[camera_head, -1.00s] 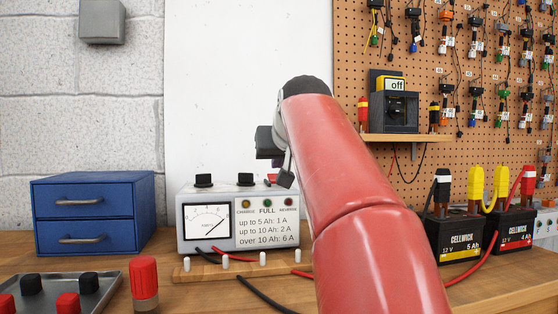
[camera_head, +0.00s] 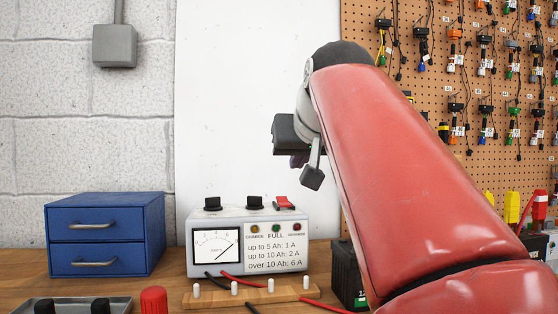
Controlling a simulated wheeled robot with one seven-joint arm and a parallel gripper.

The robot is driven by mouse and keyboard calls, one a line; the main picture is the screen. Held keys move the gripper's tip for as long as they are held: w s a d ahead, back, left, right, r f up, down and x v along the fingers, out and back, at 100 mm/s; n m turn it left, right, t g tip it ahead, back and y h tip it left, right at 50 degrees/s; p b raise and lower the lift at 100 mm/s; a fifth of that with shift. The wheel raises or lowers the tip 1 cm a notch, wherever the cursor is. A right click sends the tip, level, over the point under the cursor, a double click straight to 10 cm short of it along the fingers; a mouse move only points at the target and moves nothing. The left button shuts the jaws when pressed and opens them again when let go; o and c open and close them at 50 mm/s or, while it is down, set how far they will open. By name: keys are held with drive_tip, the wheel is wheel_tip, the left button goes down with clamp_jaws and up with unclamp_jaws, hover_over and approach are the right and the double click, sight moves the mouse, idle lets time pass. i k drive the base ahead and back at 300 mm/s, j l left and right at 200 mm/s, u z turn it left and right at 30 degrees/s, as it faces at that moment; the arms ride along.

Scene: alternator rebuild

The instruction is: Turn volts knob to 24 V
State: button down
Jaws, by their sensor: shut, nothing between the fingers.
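The white charger (camera_head: 250,262) stands on the bench, with a dial meter (camera_head: 216,246) and a label of amp settings on its front. Two black knobs, a left one (camera_head: 212,203) and a middle one (camera_head: 255,202), and a red switch (camera_head: 284,203) sit on its top. I cannot read any volts marking, nor tell which knob is volts or where it points. My gripper (camera_head: 298,160) is above and to the right of the charger, apart from it. It is shut and empty, mostly hidden behind my wrist and red arm.
A blue two-drawer box (camera_head: 105,235) stands left of the charger. A wooden strip with white pegs (camera_head: 235,288) and cables lie in front. A battery (camera_head: 346,275) is partly behind my arm. A tray (camera_head: 125,304) and a red-capped post (camera_head: 153,300) are at front left.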

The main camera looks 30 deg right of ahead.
sight(253, 202)
drive_tip(key=k+j, duration=0.2)
drive_tip(key=k, duration=0.3)
drive_tip(key=k+j, duration=0.2)
drive_tip(key=k, duration=0.25)
